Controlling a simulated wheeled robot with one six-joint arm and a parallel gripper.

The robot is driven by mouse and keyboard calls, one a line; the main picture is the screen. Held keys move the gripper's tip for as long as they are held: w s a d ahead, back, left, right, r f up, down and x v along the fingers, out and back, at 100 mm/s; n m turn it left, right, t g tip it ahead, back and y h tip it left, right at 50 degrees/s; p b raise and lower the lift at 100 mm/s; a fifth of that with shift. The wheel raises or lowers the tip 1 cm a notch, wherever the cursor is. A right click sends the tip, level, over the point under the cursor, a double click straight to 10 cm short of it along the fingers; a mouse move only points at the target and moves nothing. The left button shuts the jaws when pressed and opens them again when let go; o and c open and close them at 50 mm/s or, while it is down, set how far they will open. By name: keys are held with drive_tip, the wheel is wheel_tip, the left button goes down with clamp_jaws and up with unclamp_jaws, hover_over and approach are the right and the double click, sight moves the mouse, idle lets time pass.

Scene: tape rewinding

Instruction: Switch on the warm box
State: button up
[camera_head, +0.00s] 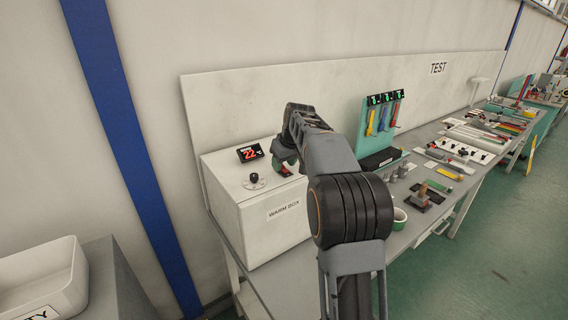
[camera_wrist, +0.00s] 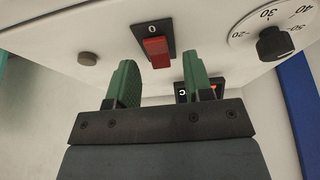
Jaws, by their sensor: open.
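The white warm box (camera_head: 262,215) stands on the left end of the bench, with its name on the front. In the wrist view, a red rocker switch (camera_wrist: 156,52) in a black plate marked 0 sits on its top. My gripper (camera_wrist: 160,70) is open, its green fingers on either side of the switch in that view, with nothing between them. In the head view my gripper (camera_head: 286,163) is over the right part of the box top, partly hidden by my arm. I cannot tell whether a finger touches the switch.
A black display (camera_head: 250,152) showing red 22 and a dial knob (camera_head: 254,178) are on the box top, left of my gripper. A teal tool rack (camera_head: 378,135) stands right of my arm. A white bin (camera_head: 45,280) is at lower left.

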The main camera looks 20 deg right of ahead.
drive_tip(key=shift+w+f, duration=0.1)
drive_tip(key=shift+f, duration=0.25)
